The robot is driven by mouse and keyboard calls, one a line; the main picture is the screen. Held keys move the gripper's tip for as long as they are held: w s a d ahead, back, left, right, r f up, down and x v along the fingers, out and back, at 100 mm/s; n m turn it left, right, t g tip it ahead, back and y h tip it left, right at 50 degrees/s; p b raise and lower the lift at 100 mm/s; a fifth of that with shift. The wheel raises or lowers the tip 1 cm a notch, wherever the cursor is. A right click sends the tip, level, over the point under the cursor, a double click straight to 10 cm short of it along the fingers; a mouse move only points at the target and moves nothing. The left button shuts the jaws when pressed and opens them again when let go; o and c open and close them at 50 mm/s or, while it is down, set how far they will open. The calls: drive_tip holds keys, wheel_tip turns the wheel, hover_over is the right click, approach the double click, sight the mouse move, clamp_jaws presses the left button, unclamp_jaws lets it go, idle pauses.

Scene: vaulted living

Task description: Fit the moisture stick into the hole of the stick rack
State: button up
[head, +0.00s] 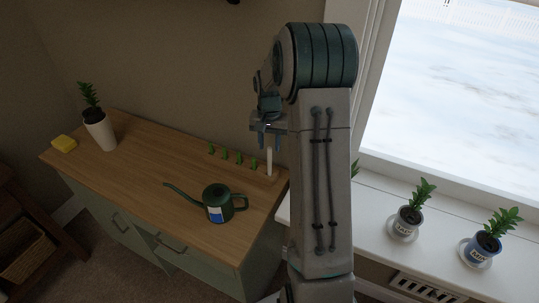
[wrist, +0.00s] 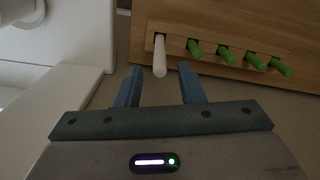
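A white stick, which looks to be the moisture stick (head: 269,160), stands upright at the right end of a row of green-topped sticks, just below my gripper (head: 264,136). In the wrist view the white stick (wrist: 160,56) meets the left end of the wooden stick rack (wrist: 176,29). How deep it sits in the hole is hidden. My gripper (wrist: 159,74) is open. Its two fingers are spread to either side of the white stick's near end, with gaps on both sides, and I see no contact.
Several green sticks (wrist: 224,52) fill the rack beside the white one. A green watering can (head: 217,204) stands in front on the wooden cabinet top (head: 150,160). A potted plant (head: 100,130) and a yellow sponge (head: 64,143) are at the left. The windowsill with pots (head: 408,222) is right.

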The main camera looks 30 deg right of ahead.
wheel_tip(320, 180, up, 5)
drive_tip(key=shift+f, duration=0.2)
drive_tip(key=shift+s+a+r, duration=0.1)
drive_tip(key=shift+r, duration=0.55)
drive_tip(key=s+a+r+n+t, duration=0.2)
drive_tip(key=s+a+r+n, duration=0.2)
drive_tip(key=s+a+r, duration=0.5)
drive_tip(key=s+a+f+n, duration=0.1)
drive_tip(key=s+a, duration=0.2)
drive_tip(key=s, duration=0.5)
drive_tip(key=s+a+f+n+t, duration=0.1)
drive_tip(key=s+a+n, duration=0.1)
drive_tip(key=s, duration=0.6)
drive_tip(key=shift+s+a+f+n, duration=0.3)
drive_tip(key=shift+s+a, duration=0.05)
drive_tip(key=shift+a, duration=0.45)
